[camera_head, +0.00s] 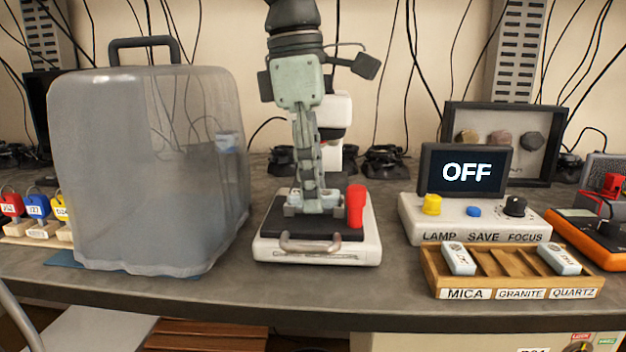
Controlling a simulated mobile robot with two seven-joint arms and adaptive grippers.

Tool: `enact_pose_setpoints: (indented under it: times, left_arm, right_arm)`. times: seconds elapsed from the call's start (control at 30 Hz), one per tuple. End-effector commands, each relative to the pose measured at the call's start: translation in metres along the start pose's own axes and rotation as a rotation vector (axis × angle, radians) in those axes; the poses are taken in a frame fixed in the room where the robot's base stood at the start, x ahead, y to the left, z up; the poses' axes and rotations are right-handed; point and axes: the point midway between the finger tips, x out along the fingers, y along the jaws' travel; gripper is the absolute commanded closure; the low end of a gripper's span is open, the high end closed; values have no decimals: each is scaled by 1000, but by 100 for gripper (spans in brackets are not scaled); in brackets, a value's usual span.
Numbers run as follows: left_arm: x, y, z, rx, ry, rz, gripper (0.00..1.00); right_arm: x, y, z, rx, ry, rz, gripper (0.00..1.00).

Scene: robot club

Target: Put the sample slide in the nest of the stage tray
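The stage tray (342,234) is a black plate with a metal front handle (311,243), on the white microscope base (318,255) at the centre. My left gripper (314,198) comes down from above with its fingertips at the nest area of the tray. I see its fingers nearly edge-on, so the gap between them does not show. The nest is mostly hidden by the fingertips, and whether a slide is between or under them cannot be told. The slide rack (477,284) holds a white slide in MICA (459,258) and another in QUARTZ (559,260); GRANITE (508,262) is empty. My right gripper is not in view.
A red lever (356,206) stands right beside the gripper. A large translucent cover (150,170) with a black handle stands at left. The control box (475,222) with its OFF screen (466,172) is behind the rack.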

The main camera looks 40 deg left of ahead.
Motion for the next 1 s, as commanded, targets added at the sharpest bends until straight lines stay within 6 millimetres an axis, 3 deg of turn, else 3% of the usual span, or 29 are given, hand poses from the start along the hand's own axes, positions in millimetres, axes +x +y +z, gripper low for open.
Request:
enact_pose_setpoints:
  times: [0.27, 0.33, 0.7, 1.0]
  left_arm:
    - [-3, 0, 0, 0, 0, 0, 54]
    - [-8, 1, 1, -1, -2, 2, 54]
    - [-87, 0, 1, 0, -2, 3, 54]
    - [-121, 0, 1, 1, 1, -1, 54]
  right_arm:
    - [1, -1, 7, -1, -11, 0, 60]
    - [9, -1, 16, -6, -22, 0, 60]
    - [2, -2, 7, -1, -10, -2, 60]
    - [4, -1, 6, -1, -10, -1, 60]
